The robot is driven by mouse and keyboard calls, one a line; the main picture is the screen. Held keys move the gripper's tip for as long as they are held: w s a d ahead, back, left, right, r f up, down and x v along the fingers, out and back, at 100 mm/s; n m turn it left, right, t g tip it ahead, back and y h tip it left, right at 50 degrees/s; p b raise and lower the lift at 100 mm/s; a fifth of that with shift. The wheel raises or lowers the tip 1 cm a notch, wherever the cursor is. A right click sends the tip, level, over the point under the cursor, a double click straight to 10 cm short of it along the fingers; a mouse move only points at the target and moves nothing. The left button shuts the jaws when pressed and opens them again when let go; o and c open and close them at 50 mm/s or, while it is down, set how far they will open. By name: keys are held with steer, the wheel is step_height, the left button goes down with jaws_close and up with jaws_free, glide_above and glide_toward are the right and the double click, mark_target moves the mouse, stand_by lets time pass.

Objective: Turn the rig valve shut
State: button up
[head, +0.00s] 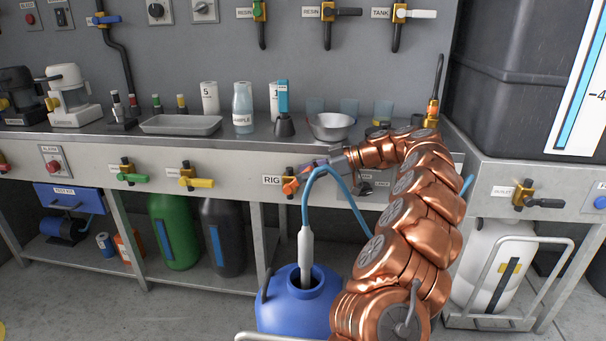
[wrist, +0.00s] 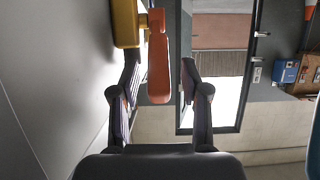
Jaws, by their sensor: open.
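The rig valve (head: 289,187) sits on the front panel of the bench, beside the RIG label. Its orange handle (wrist: 159,72) and yellow body (wrist: 126,24) show in the wrist view. My gripper (head: 308,168) is at the valve, coming from the right. In the wrist view my gripper (wrist: 162,78) is open, with one finger on each side of the orange handle. A gap shows between the handle and the right finger; the left finger is closer, and I cannot tell whether it touches. My gripper partly covers the valve in the head view.
A blue hose (head: 345,190) loops close under my gripper, with its grey nozzle (head: 305,250) in a blue drum (head: 297,303). Green-handled (head: 128,176) and yellow-handled (head: 192,180) valves are to the left. A metal bowl (head: 331,126) stands on the bench above.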

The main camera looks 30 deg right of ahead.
steer(key=v, duration=1)
steer(key=shift+d, duration=0.35)
steer(key=shift+s+r, duration=0.15)
